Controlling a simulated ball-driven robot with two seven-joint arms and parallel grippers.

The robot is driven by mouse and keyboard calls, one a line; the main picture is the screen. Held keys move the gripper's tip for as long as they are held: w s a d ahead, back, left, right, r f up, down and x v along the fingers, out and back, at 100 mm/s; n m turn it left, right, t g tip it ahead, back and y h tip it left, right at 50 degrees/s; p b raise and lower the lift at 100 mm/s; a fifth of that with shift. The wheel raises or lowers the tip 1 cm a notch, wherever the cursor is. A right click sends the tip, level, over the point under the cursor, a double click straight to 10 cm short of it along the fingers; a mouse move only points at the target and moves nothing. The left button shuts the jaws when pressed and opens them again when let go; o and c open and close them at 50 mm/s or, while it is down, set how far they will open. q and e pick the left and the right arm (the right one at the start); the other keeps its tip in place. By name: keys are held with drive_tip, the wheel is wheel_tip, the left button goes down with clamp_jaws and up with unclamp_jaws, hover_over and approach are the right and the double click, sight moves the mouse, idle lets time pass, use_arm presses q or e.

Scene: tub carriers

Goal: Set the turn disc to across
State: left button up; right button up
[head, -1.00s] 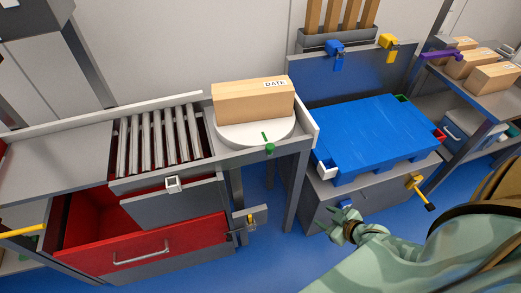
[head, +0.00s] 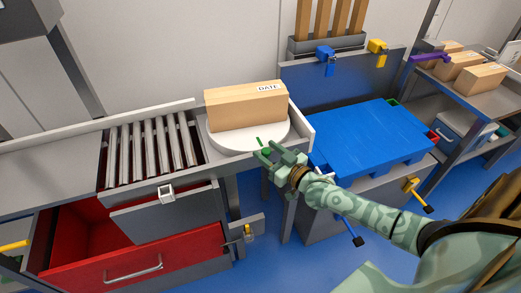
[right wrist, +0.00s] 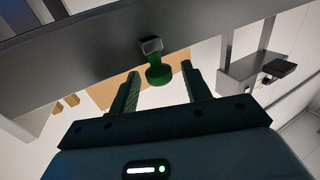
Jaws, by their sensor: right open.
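The turn disc (head: 222,142) is a white round plate at the right end of the conveyor bench. A cardboard box (head: 243,112) marked DATE lies on it, long side roughly along the bench. A thin green pointer (head: 259,141) shows near the disc's front edge. My right gripper (head: 267,155) is open at the bench's front edge and covers the green knob there in the head view. In the right wrist view the green knob (right wrist: 158,74) shows between and just beyond the open fingertips (right wrist: 161,72); contact cannot be told. My left gripper is not in view.
Left of the disc is a roller section (head: 150,147), with an open red drawer (head: 140,255) below. Right stands a blue platform (head: 370,140) with coloured corners. A blue lever (head: 350,231) and a yellow lever (head: 415,190) stick out below it.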

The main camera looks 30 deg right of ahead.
drive_tip(key=shift+w+a+b, duration=0.15)
drive_tip(key=shift+w, duration=0.6)
drive_tip(key=shift+w+a+b, duration=0.1)
drive_tip(key=shift+w+b, duration=0.05)
drive_tip(key=shift+w, duration=0.55)
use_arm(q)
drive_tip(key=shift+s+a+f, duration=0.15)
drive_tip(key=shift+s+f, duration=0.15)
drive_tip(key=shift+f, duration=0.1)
